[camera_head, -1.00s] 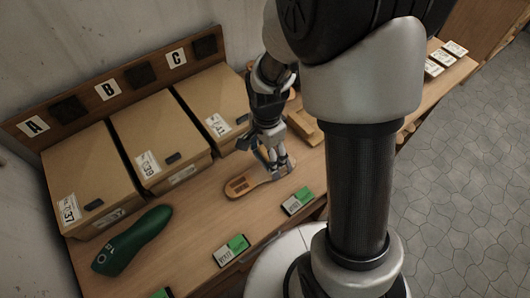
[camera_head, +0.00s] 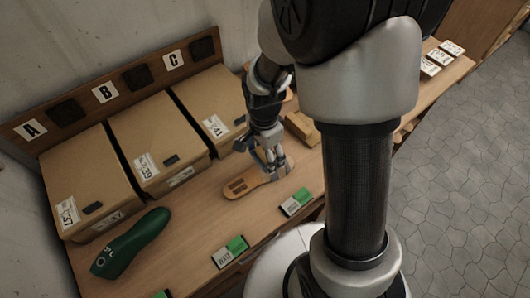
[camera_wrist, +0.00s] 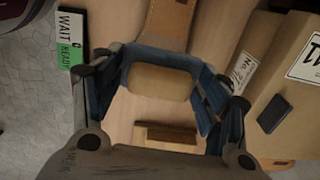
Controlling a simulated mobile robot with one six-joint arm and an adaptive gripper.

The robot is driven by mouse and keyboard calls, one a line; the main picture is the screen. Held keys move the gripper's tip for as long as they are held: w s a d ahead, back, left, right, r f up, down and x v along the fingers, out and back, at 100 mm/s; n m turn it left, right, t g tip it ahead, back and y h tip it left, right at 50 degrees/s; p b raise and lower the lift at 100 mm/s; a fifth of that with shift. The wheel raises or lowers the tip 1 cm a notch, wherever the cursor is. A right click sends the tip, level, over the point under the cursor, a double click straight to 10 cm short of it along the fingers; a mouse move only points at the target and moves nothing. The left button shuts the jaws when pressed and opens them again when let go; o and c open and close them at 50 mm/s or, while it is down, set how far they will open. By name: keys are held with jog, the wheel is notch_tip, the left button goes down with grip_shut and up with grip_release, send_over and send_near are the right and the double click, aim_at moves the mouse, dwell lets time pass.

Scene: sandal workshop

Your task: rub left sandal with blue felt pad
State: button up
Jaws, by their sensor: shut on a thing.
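A tan sandal (camera_head: 240,185) with dark marks at its left end lies on the bench. Part of it shows at the top of the wrist view (camera_wrist: 170,18). My gripper (camera_head: 270,163) is over the sandal's right part, pointing down. In the wrist view my gripper (camera_wrist: 160,82) is shut on a tan block with a blue layer along its far edge, the blue felt pad (camera_wrist: 158,84). The pad is at the sandal's near end in that view. I cannot tell whether its underside touches the sandal. In the head view the pad is mostly hidden by the fingers.
Cardboard boxes (camera_head: 82,180) stand at the back under signs A, B and C. A green shoe last (camera_head: 130,242) lies at left. Green-and-white cards (camera_head: 230,252) line the front edge. A wooden block (camera_head: 303,128) lies right of my gripper.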

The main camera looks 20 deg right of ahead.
jog(key=shift+w+d+f+b, duration=0.1)
jog(key=shift+d+f+b, duration=0.3)
jog(key=shift+d, duration=0.45)
jog(key=shift+a, duration=0.15)
jog(key=shift+s+a+r+p, duration=0.2)
jog(key=shift+a+r+p, duration=0.35)
jog(key=shift+a, duration=0.35)
jog(key=shift+w+d+f+b, duration=0.15)
jog(key=shift+d+f+b, duration=0.15)
jog(key=shift+d, duration=0.25)
jog(key=shift+w+d+f+b, duration=0.15)
jog(key=shift+d+f, duration=0.15)
jog(key=shift+d, duration=0.2)
jog(key=shift+s, duration=0.1)
notch_tip(320, 180, up, 7)
jog(key=p, duration=0.5)
jog(key=shift+r+p, duration=0.1)
jog(key=shift+p, duration=0.25)
